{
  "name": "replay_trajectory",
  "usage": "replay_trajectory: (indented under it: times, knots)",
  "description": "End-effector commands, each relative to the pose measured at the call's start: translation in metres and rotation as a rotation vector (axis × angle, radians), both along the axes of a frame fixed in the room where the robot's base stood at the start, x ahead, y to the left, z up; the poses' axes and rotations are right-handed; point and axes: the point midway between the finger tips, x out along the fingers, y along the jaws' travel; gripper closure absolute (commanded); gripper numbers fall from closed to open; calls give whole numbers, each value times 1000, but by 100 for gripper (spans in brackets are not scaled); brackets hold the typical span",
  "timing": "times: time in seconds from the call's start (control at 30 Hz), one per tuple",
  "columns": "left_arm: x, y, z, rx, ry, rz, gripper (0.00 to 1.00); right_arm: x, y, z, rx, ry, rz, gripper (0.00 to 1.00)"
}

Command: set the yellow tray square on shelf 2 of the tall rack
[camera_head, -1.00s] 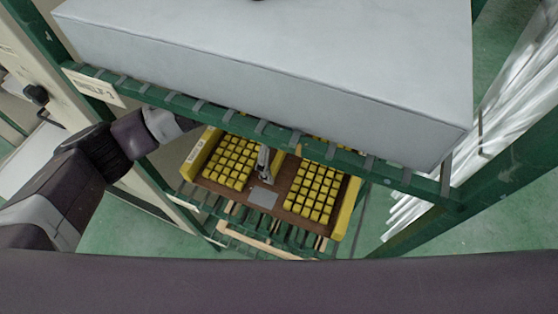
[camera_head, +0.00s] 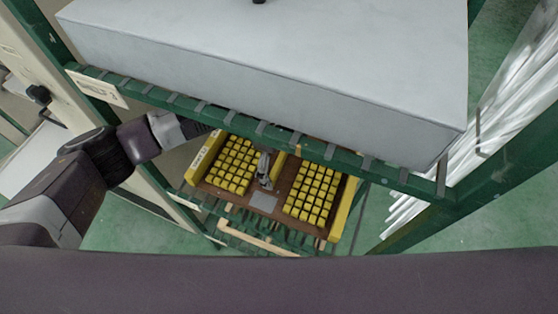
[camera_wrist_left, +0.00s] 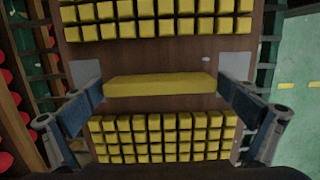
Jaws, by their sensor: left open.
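The yellow tray (camera_head: 341,215) has a brown floor, yellow side walls and two grids of small yellow blocks. It lies over green slats below the upper shelf edge, whose beam hides its far part. A yellow bar (camera_wrist_left: 160,84) runs across its middle between the grids in the left wrist view. My left gripper (camera_wrist_left: 160,92) is open, with one finger beyond each end of this bar and no visible grip on it. In the head view my left gripper (camera_head: 264,170) is over the tray's middle, partly behind the beam. My right gripper is not in view.
A big grey box (camera_head: 270,60) fills the upper shelf. Its green front beam (camera_head: 290,142) passes close above my left wrist; its label (camera_head: 97,88) is hard to read. A green post (camera_head: 470,200) stands at right, with pale long bars (camera_head: 510,115) beyond it.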

Motion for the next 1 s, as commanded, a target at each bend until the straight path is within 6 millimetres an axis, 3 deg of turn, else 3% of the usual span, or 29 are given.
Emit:
replay_trajectory:
  times: [0.17, 0.4, 0.6, 1.0]
  knots:
    - [1, 1, 11, -2, -2, 0, 0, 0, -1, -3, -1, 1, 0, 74]
    - [4, 7, 51, -1, -2, 0, 0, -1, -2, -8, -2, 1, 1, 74]
    - [5, 10, 73, -1, 0, 1, 0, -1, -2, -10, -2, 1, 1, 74]
    - [5, 10, 76, 0, 0, 1, 0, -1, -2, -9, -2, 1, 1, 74]
